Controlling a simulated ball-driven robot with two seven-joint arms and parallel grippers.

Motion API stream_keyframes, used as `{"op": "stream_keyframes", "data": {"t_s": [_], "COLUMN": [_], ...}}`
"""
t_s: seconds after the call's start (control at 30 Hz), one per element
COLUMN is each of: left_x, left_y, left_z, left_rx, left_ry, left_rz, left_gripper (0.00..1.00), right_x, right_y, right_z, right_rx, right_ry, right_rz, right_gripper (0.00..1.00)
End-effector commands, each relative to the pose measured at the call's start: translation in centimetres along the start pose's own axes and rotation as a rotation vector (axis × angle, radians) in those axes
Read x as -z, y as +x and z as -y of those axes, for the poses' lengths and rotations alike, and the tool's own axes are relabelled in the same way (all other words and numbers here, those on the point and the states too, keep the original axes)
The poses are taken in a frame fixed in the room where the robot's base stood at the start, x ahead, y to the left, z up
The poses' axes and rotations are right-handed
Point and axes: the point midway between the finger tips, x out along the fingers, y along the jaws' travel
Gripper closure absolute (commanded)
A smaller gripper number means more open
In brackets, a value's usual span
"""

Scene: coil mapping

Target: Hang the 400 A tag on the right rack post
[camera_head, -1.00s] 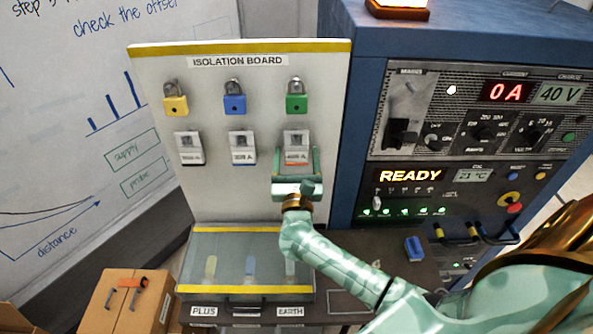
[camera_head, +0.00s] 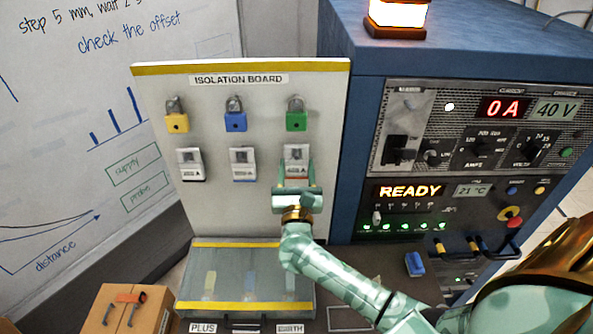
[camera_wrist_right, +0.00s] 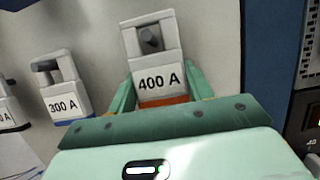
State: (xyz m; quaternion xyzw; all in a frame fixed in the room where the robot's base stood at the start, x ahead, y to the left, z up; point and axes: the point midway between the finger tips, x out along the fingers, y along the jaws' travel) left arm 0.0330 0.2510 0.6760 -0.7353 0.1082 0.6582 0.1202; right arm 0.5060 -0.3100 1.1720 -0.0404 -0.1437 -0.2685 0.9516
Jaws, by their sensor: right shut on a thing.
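The 400 A tag (camera_wrist_right: 160,80) is a grey tag with a white label and an orange-red lower edge. My right gripper (camera_wrist_right: 160,95) is shut on it, with a green finger at each side. In the head view the tag (camera_head: 297,155) is at the right of the lower row on the isolation board (camera_head: 265,105), below the green padlock (camera_head: 296,115), and my right gripper (camera_head: 297,180) reaches it from below. My left gripper is not in view.
The 300 A tag (camera_wrist_right: 62,90) hangs left of the held tag; another tag (camera_head: 191,164) hangs further left. Yellow (camera_head: 176,115) and blue (camera_head: 235,115) padlocks hang above. A clear-lidded box (camera_head: 247,280) stands below, and the blue power supply cabinet (camera_head: 358,130) on the right.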

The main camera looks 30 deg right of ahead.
Motion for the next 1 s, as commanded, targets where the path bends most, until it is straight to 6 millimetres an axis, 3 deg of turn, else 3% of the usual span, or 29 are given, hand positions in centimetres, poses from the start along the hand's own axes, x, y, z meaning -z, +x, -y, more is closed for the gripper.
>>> {"op": "stream_keyframes", "data": {"t_s": [0.23, 1.0], "left_x": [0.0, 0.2], "left_y": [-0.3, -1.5], "left_z": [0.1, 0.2], "left_rx": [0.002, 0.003], "left_ry": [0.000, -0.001], "left_rz": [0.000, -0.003], "left_gripper": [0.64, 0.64], "right_x": [-0.4, -2.2], "right_y": [-0.4, -4.7], "right_z": [0.0, 0.0], "right_rx": [-0.001, 0.000], "right_ry": [0.000, 0.000], "right_rz": [-0.001, 0.000], "right_gripper": [0.64, 0.64]}}
